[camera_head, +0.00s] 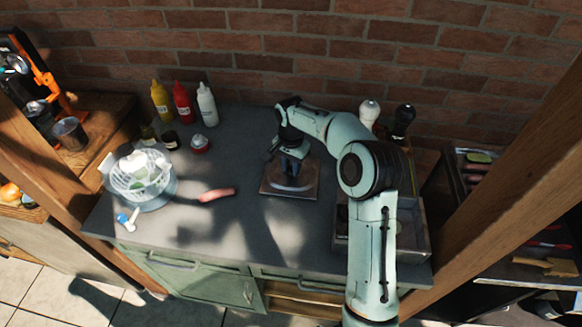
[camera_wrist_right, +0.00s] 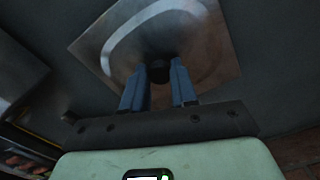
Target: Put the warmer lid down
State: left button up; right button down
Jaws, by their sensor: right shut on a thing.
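The warmer lid (camera_head: 304,188) is a square, shiny metal plate at the middle of the grey countertop, just left of my right forearm. My right gripper (camera_head: 291,166) points down at it from above. In the right wrist view the lid (camera_wrist_right: 215,60) fills the upper middle, with a dark round knob (camera_wrist_right: 159,72) at its centre. The blue fingers of my right gripper (camera_wrist_right: 159,88) are shut on this knob, one on each side. The lid looks level and at or close to the countertop; I cannot tell if it touches. My left gripper is not in view.
A metal tray-like unit (camera_head: 345,240) stands right of the lid, partly behind my arm. A sausage (camera_head: 216,194) lies to the left, with a white colander (camera_head: 140,177) beyond it. Sauce bottles (camera_head: 182,103) stand at the back. Bare countertop (camera_head: 240,225) lies in front.

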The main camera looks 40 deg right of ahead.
jog(key=shift+w+f, duration=0.1)
jog(key=shift+f, duration=0.1)
jog(key=shift+f, duration=0.15)
jog(key=c, duration=0.9)
grip_release()
